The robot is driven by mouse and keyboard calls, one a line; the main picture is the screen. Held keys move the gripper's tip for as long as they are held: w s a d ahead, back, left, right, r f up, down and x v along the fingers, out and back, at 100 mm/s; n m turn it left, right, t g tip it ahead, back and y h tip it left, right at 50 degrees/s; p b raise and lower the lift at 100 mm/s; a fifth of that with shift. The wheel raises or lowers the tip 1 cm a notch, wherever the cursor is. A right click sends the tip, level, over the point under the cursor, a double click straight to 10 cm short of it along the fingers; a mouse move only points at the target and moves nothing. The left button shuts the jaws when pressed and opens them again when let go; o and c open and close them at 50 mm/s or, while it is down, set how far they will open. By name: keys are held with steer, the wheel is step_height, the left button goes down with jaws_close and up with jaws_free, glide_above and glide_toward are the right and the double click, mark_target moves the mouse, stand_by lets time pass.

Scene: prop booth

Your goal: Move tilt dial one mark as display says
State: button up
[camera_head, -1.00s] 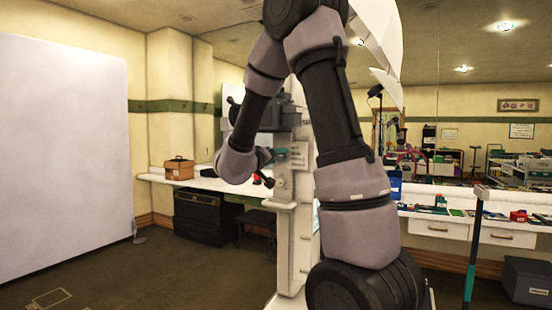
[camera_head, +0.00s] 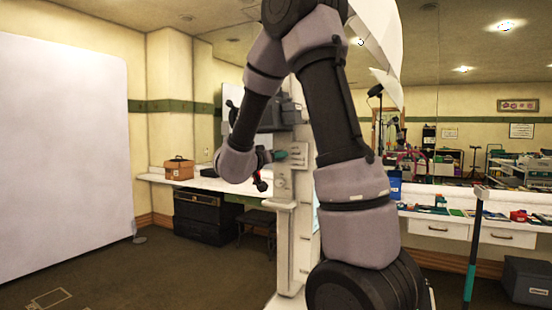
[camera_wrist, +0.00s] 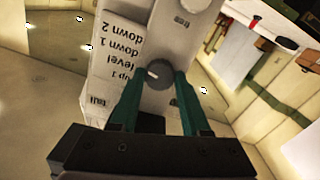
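The tilt dial (camera_wrist: 162,82) is a round grey knob with a short white mark, on a pale panel (camera_wrist: 172,30). Upside-down labels (camera_wrist: 124,52) beside it read up 1, level, down 1 and down 2, with "tilt" nearby. The white mark points toward the labels; I cannot tell exactly which one. My gripper (camera_wrist: 158,78) has its two teal fingers on either side of the dial, apart, with a slight gap at the left. In the head view my gripper (camera_head: 282,155) reaches the white stand (camera_head: 292,190); the dial is hidden there. No display is readable.
A white backdrop board (camera_head: 60,150) stands at left. A wall counter holds a brown box (camera_head: 179,169), with a black case (camera_head: 200,216) below. A thin pole (camera_head: 472,255) and a dark bin (camera_head: 527,281) are at right. Open floor lies at front left.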

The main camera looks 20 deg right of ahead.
steer(key=o, duration=0.4)
steer(key=shift+o, duration=0.2)
steer(key=v, duration=1.1)
steer(key=shift+d, duration=0.1)
